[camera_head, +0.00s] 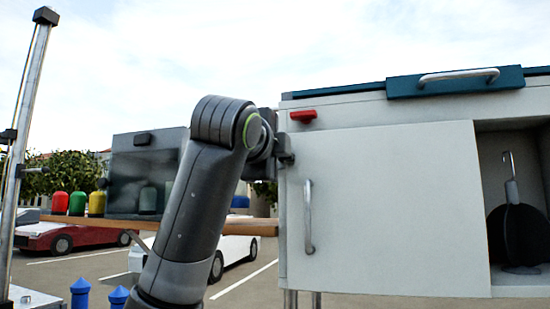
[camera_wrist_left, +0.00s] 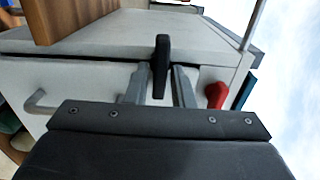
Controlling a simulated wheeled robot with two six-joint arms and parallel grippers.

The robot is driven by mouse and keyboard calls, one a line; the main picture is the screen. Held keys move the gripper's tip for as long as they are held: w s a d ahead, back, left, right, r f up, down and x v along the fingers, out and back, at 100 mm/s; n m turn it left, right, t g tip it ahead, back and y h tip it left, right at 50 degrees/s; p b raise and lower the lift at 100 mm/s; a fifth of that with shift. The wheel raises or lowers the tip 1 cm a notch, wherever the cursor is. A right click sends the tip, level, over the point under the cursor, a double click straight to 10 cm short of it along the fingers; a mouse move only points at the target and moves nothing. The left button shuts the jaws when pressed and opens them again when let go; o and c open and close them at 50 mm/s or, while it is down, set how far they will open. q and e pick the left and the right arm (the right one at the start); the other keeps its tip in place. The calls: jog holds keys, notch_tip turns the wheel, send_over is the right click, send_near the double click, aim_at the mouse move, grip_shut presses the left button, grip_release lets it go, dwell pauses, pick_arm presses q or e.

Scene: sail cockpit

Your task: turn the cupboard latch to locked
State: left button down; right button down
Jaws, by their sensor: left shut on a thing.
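The white cupboard (camera_head: 385,210) stands at the right in the head view, its flat door face towards me, with an upright metal handle (camera_head: 308,216). My left gripper (camera_head: 287,150) is at the cupboard's upper left edge, below a red block (camera_head: 303,116). In the left wrist view, the latch, a black bar (camera_wrist_left: 162,58), stands between the two grey fingers of the left gripper (camera_wrist_left: 160,88), which is shut on it. The bar lies lengthwise up the picture. In the head view, the gripper hides the latch. My right gripper is out of view.
A wooden shelf (camera_head: 235,226) at the left bears red, green and yellow jars and a dark clear-sided box (camera_head: 148,170). An open compartment (camera_head: 488,160) at the right holds a dark round object with a hook. A teal lid with a handle (camera_head: 455,82) lies on top.

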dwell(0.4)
pick_arm(q)
jog(key=c, duration=1.4)
grip_release()
jog(key=shift+d, duration=0.1)
jog(key=shift+c, duration=0.2)
jog(key=b+v, duration=0.8)
jog(key=v, duration=0.9)
jog(key=shift+s, duration=0.25)
